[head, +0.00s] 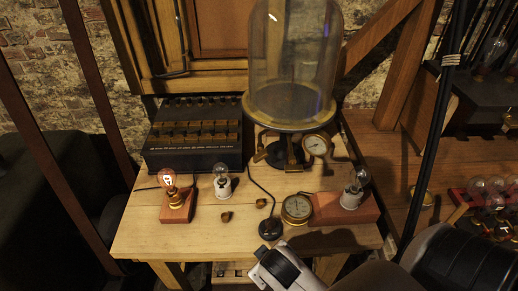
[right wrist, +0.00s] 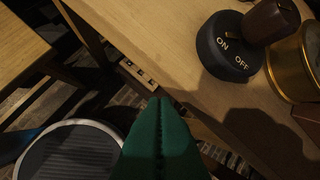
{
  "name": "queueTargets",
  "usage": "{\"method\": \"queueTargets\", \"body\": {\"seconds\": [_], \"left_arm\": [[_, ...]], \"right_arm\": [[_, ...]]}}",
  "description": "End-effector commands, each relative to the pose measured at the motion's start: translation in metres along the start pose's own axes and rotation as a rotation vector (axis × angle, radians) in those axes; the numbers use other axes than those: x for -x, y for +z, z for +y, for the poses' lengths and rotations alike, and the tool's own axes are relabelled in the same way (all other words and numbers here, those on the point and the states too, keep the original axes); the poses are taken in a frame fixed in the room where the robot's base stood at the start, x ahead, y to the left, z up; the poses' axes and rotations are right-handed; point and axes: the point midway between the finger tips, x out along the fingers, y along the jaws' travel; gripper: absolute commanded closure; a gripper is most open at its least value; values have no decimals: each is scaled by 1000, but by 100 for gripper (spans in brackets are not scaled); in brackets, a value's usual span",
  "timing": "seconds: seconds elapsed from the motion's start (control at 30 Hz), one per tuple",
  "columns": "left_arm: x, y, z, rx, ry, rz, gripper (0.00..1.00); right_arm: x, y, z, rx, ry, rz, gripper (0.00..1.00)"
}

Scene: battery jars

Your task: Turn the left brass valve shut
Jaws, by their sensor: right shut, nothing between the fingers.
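A glass bell jar (head: 292,60) stands on a dark round pump plate at the back of the wooden table. Small brass fittings show under the plate; the left one (head: 260,155) sticks out at the front left, and I take it for the left brass valve. Its exact handle angle is too small to tell. My right gripper's green fingers (right wrist: 160,104) are shut and empty by the table's front edge, well away from the valve. In the head view only the white and black wrist of my right arm shows, at the bottom. My left gripper is in neither view.
A black ON/OFF switch (right wrist: 230,45) with a cord stands at the front of the table (head: 145,235), beside a brass gauge (head: 297,208). Bulbs on bases (head: 176,205) stand left and right. A black battery box (head: 193,135) is at back left.

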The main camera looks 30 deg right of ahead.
Motion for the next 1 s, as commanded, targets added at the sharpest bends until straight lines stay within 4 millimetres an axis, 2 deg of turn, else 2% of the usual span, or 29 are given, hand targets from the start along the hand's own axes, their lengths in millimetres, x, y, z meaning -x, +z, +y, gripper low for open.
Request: {"method": "queueTargets", "body": {"seconds": [0.03, 0.07, 0.27, 0.5, 0.6, 0.73, 0.87, 1.0], "left_arm": [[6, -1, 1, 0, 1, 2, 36], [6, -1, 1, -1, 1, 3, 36], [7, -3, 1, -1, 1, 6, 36], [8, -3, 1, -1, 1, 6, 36], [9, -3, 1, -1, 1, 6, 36], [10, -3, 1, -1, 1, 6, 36], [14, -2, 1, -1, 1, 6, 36], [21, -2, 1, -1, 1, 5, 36]], "right_arm": [[25, 21, -13, -12, -47, -44, 100], [32, 31, -19, -18, -83, -67, 100], [60, 94, -50, -32, -320, -221, 100], [111, 169, -77, -52, -613, -447, 100], [130, 187, -83, -61, -695, -516, 100], [142, 199, -88, -66, -749, -560, 100], [140, 206, -96, -66, -763, -568, 100], [126, 217, -113, -63, -765, -566, 100]]}}
